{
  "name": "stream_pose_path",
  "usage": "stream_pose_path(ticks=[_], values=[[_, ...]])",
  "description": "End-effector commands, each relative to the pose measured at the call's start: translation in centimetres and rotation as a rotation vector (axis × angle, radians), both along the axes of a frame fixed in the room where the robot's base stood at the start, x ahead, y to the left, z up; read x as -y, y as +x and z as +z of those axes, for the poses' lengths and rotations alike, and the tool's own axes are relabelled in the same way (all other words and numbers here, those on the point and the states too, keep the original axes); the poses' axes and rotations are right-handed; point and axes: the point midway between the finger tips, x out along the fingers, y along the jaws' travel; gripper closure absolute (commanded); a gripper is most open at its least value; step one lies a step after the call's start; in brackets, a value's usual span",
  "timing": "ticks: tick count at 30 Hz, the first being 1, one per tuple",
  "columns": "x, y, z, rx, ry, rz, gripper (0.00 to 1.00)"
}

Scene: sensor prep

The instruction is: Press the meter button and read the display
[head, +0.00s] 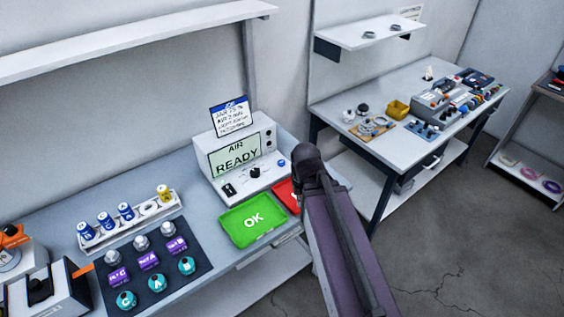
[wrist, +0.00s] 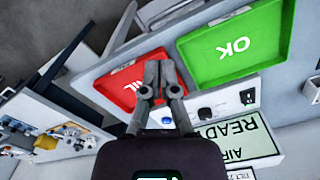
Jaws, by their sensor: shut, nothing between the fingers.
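The meter (head: 240,160) is a white box on the left bench. Its green display (head: 236,155) reads "AIR READY"; it shows upside down in the wrist view (wrist: 240,138). A blue button (head: 282,163) is at the right of its front, with a black knob (head: 254,172) and a black switch (head: 229,189) to the left. In the wrist view the blue button (wrist: 167,121) is partly hidden behind my gripper (wrist: 158,92). My gripper is shut and empty, over the red tray and close to the meter's front. I cannot tell whether it touches anything.
A green OK tray (head: 254,220) and a red tray (head: 288,195) lie before the meter. My arm hides part of the red one. A sign (head: 233,116) stands on the meter. Bottles in a rack (head: 130,227) and a dark mat (head: 190,272) are left. Another bench (head: 390,90) stands right.

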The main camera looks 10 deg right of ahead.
Motion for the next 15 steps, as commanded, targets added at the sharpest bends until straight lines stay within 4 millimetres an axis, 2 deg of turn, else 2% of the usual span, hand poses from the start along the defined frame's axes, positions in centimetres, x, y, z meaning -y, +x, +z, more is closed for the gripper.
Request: stream_pose_path(ticks=[5,8,11,15], values=[[-0.2,1.6,-0.4,0.025,0.024,-0.003,1.00],[-0.5,3.4,-0.8,0.057,0.053,-0.007,1.00],[-0.8,5.9,-1.3,0.103,0.093,-0.014,1.00],[-1.2,10.3,-1.9,0.187,0.164,-0.033,1.00]])
